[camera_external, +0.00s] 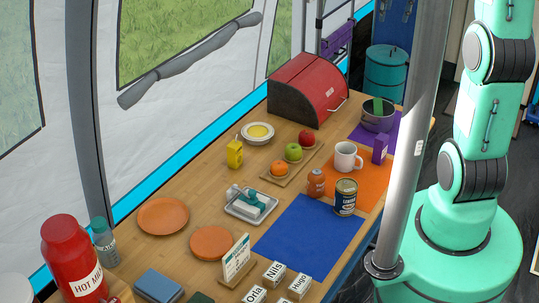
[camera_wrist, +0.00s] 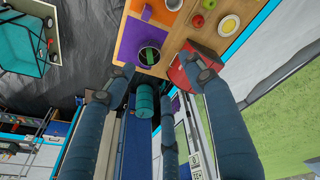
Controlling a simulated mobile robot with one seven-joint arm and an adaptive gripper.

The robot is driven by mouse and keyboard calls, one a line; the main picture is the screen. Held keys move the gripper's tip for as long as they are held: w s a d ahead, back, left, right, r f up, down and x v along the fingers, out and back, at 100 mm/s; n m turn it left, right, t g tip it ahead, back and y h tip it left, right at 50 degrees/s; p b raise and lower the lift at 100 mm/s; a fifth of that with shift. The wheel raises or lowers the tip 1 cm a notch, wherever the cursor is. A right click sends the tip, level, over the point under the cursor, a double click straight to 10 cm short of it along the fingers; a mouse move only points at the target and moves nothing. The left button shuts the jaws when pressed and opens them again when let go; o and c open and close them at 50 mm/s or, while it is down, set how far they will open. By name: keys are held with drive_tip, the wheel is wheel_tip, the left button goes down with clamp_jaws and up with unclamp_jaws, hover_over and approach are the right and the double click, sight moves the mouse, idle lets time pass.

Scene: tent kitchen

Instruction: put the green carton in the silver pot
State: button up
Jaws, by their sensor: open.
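The silver pot (camera_external: 369,121) stands on a purple mat at the far right end of the wooden table. The green carton (camera_external: 378,105) is inside it, upright or slightly tilted, with its top showing above the rim. In the wrist view the pot (camera_wrist: 141,56) is seen from above with the green carton (camera_wrist: 152,62) within its rim. My gripper (camera_wrist: 157,67) is open, and nothing shows between its fingers. It appears apart from the pot, and the carton is not held. My gripper is outside the external view.
A red bread box (camera_external: 308,87) stands left of the pot. A purple carton (camera_external: 380,149), white mug (camera_external: 346,161), orange can (camera_external: 316,183) and labelled tin (camera_external: 345,198) stand nearer. A board (camera_external: 296,172) holds fruit. The blue mat (camera_external: 308,237) is mostly clear.

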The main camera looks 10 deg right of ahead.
drive_tip(key=s+a+r+m+t, duration=0.1)
drive_tip(key=s+a, duration=0.1)
drive_tip(key=s, duration=0.8)
drive_tip(key=s+a+r+m, duration=0.1)
drive_tip(key=s+a, duration=0.1)
drive_tip(key=s, duration=0.9)
drive_tip(key=s+a+r+m+t, duration=0.1)
drive_tip(key=s+a+m, duration=0.1)
drive_tip(key=s, duration=0.8)
drive_tip(key=shift+s+a+t, duration=0.2)
drive_tip(key=shift+a+t, duration=0.1)
drive_tip(key=shift+a, duration=0.1)
wheel_tip(320, 180, down, 8)
drive_tip(key=b, duration=0.8)
